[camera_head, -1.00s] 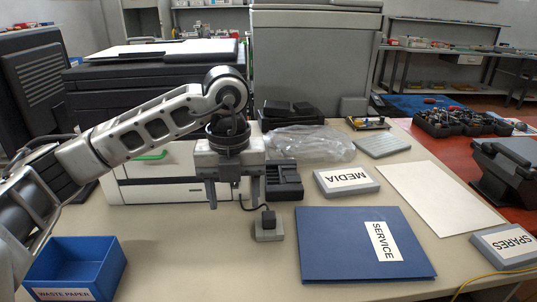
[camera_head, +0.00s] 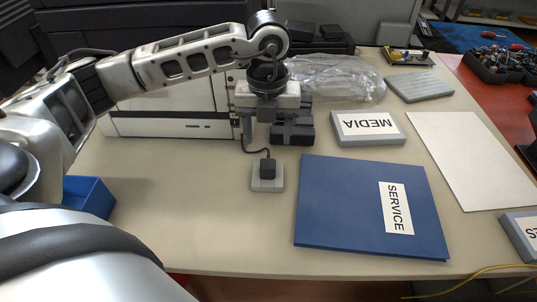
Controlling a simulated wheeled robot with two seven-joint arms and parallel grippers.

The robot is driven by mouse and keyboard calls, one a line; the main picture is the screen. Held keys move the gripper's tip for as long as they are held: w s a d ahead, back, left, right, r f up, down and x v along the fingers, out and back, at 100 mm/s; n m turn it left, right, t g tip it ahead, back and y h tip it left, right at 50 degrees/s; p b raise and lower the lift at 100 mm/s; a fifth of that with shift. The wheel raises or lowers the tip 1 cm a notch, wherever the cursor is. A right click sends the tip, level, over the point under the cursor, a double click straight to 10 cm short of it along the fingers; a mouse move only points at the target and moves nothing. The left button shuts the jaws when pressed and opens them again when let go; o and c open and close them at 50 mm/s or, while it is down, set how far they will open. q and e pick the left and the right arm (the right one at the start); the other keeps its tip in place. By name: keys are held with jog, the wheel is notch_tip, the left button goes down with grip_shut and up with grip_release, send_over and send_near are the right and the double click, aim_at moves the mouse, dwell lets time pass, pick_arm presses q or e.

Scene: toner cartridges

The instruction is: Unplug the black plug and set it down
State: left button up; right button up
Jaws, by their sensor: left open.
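The black plug (camera_head: 268,168) sits upright in a small grey socket block (camera_head: 268,184) on the beige table, left of the blue SERVICE folder. A dark cord runs from the plug up and left toward the white printer. My left gripper (camera_head: 266,138) is open and empty, fingers pointing down, above and behind the plug and apart from it as far as I can tell. Its body partly hides a dark charger-like unit (camera_head: 293,132). My right gripper is not in view.
The blue SERVICE folder (camera_head: 340,205) lies right of the socket. The MEDIA box (camera_head: 367,127) and a white sheet (camera_head: 470,160) lie farther right. A blue bin (camera_head: 92,196) is at left, partly hidden by my arm. The table front between them is clear.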

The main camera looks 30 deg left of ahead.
aim_at(268, 163)
pick_arm(q)
notch_tip(268, 163, down, 9)
jog(key=shift+r, duration=0.15)
jog(key=c, duration=1.1)
jog(key=o, duration=0.3)
jog(key=shift+c, duration=1.1)
jog(key=shift+r+p, duration=1.35)
jog(key=shift+r, duration=0.45)
jog(key=shift+r, duration=0.1)
jog(key=shift+r+p, duration=1.35)
jog(key=shift+r, duration=0.55)
